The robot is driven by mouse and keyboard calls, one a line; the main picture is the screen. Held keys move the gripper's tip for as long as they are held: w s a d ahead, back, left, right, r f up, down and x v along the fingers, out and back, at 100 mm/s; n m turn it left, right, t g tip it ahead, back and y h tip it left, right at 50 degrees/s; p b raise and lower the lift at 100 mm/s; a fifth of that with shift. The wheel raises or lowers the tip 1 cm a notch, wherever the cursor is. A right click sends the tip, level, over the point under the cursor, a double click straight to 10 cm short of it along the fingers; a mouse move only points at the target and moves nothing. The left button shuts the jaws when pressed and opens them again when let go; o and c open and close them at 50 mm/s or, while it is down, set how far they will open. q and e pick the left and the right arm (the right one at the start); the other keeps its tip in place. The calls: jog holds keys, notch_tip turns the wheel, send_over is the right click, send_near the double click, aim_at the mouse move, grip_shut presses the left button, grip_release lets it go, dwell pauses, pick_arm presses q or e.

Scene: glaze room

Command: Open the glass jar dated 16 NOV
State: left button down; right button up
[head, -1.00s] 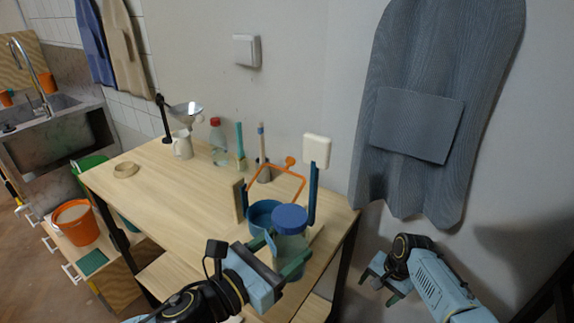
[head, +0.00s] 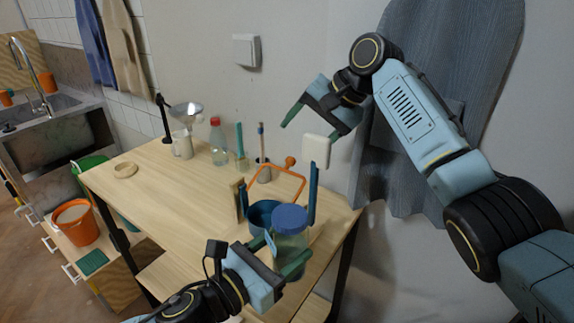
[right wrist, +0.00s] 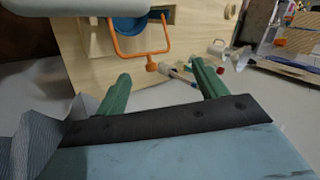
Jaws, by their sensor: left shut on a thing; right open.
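A glass jar (head: 291,252) with a blue lid (head: 290,218) stands at the right front of the wooden table in the head view. Its lid is on, and no date can be read on it. My left gripper (head: 284,264) is shut on the jar's body, with its fingers around the glass below the lid. My right gripper (head: 307,122) is open and empty, raised well above the table's right end, in front of the wall. Its green fingers also show apart in the right wrist view (right wrist: 162,90), with nothing between them.
Just behind the jar stands a blue pot (head: 262,214) and an orange-handled frame (head: 278,172). A brush (head: 240,145), a bottle (head: 218,140) and a white jug (head: 182,144) stand along the back. The table's left part (head: 150,195) is mostly clear.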

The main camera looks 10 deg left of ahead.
jog(key=s+a+r+n, duration=0.4)
jog(key=s+a+r, duration=0.3)
jog(key=r, duration=0.3)
jog(key=n+g+h, duration=0.2)
jog(key=n+h, duration=0.4)
jog(key=h, duration=0.1)
send_over(287, 214)
notch_tip(287, 214, down, 7)
jog(key=shift+w+a+f, duration=0.1)
jog(key=shift+a, duration=0.05)
jog(key=shift+d+f, duration=0.2)
jog(key=shift+f, duration=4)
